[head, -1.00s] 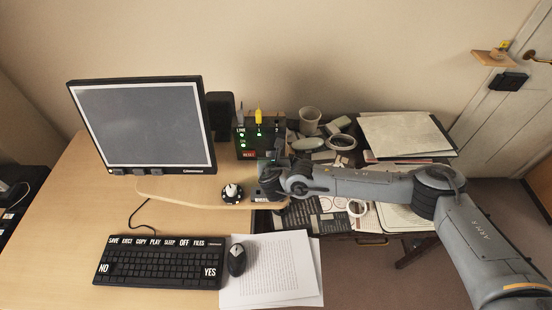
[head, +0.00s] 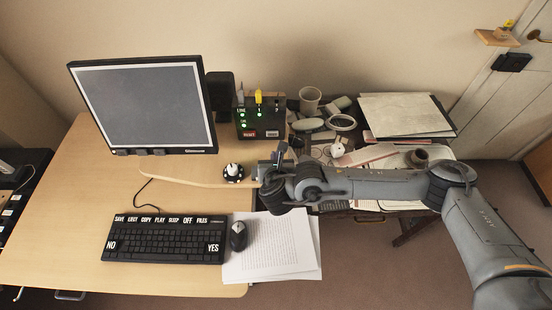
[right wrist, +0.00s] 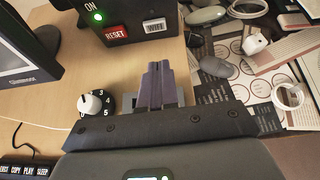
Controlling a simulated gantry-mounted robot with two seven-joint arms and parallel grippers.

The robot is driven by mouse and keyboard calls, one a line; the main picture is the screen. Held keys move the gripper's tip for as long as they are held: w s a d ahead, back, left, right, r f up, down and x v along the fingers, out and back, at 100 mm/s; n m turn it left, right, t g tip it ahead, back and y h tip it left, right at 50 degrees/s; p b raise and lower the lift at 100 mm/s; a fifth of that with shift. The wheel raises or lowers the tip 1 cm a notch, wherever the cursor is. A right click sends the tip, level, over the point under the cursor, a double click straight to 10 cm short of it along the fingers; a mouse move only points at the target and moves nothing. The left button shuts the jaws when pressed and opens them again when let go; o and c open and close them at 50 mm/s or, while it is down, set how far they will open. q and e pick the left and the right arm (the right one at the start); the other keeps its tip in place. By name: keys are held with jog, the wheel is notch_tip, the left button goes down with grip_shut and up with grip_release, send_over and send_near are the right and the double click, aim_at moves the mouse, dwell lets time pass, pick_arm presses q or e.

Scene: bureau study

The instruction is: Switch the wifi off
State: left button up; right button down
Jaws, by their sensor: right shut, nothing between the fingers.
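A dark router box (head: 260,119) with lit green lights stands at the back right of the desk, by the monitor. Its front bears a white WIFI button (head: 272,133) and a red RESET button (head: 249,134). In the right wrist view, the WIFI button (right wrist: 155,27) and RESET button (right wrist: 116,34) are near the top. My right gripper (head: 279,153) is shut and empty, in front of the box. In the right wrist view its fingertips (right wrist: 156,68) show below the WIFI button, with a visible gap. My left gripper is out of view.
A dial (head: 233,173) sits on the desk left of my gripper. A cup (head: 310,99) and clutter lie right of the box. Papers (head: 272,250) lie in front.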

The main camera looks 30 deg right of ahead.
jog(key=shift+v, duration=0.9)
